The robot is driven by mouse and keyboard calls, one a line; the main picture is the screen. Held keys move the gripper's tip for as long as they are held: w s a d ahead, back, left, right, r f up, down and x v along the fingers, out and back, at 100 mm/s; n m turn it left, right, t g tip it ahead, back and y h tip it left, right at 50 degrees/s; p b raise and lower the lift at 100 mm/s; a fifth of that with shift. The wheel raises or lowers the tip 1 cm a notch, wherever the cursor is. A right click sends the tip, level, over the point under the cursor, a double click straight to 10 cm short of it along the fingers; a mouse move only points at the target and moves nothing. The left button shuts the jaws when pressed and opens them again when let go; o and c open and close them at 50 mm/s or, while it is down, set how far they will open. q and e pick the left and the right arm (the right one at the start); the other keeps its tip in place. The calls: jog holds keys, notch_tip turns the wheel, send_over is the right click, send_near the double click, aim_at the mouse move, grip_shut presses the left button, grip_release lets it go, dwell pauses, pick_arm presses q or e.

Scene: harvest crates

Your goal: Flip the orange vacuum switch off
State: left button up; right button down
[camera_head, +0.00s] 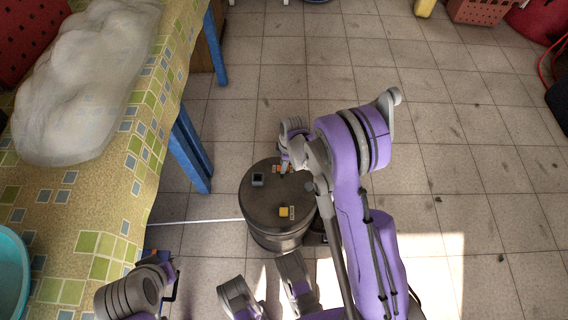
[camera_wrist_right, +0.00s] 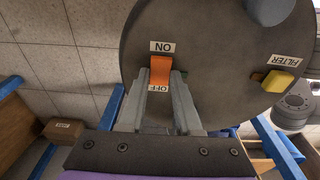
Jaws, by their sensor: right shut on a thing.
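The vacuum (camera_head: 262,225) is a dark round drum on the tiled floor. Its orange switch (camera_wrist_right: 160,68) sits on the lid between an ON label (camera_wrist_right: 162,47) and an OFF label (camera_wrist_right: 158,88) in the right wrist view. My right gripper (camera_wrist_right: 161,76) is shut on the orange switch, one finger on each side. I cannot tell which way the switch is tipped. In the head view my right gripper (camera_head: 286,163) is over the lid's far edge and partly hides the switch.
A yellow switch (camera_wrist_right: 278,83) with a FILTER label is also on the lid. A table with a patterned cloth (camera_head: 70,215) stands at left, its blue leg (camera_head: 190,150) near the drum. A white bag (camera_head: 85,80) lies on it.

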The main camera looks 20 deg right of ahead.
jog(key=c, duration=0.6)
grip_release()
pick_arm(q)
notch_tip(320, 180, up, 3)
jog(key=shift+s+f+p, duration=0.1)
jog(key=shift+p, duration=1.1)
pick_arm(e)
notch_tip(320, 180, up, 11)
jog(key=d, duration=0.1)
jog(key=shift+s+d, duration=0.15)
jog(key=shift+s, duration=0.2)
jog(key=shift+f, duration=0.15)
